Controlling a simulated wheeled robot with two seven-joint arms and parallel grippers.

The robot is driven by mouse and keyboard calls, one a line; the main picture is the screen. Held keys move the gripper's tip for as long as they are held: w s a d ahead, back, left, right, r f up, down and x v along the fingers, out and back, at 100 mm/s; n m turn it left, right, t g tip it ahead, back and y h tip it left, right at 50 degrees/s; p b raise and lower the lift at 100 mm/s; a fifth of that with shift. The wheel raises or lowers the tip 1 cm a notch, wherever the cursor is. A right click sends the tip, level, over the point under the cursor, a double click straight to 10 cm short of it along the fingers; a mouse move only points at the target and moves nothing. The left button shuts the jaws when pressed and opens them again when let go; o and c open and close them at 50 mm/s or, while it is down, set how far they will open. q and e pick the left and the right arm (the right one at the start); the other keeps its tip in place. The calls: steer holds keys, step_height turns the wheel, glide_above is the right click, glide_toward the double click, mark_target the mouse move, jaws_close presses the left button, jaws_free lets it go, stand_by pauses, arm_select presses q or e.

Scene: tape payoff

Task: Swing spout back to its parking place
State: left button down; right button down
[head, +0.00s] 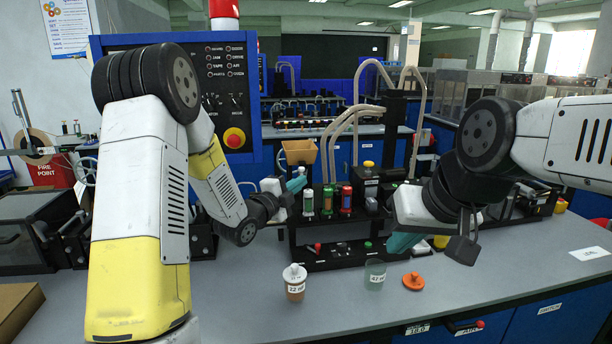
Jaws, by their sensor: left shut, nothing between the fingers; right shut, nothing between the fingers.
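Pale curved tubes, which look like spouts, rise by a black column (395,115) at the back of the bench. A taller tube (414,105) stands to the right of the column. I cannot tell which one is the task's spout, and no parking place is clearly marked. My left gripper (297,182) has teal fingers and is shut and empty near the rack's left end. My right gripper (398,245) is shut and empty, low at the rack's right side. Both appear apart from the tubes.
A black rack (330,262) holds several small cylinders. A tan bin (299,152) sits behind the rack. The blue control panel (228,85) stands left. The front bench is mostly clear.

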mark_target(302, 173)
arm_select(q)
steer(key=w, duration=0.3)
steer(key=w+d, duration=0.1)
steer(key=w, duration=0.2)
steer(key=w+d, duration=0.1)
steer(key=w, duration=0.2)
steer(key=shift+w+a, duration=0.1)
steer(key=shift+a, duration=0.2)
steer(key=shift+a, duration=0.15)
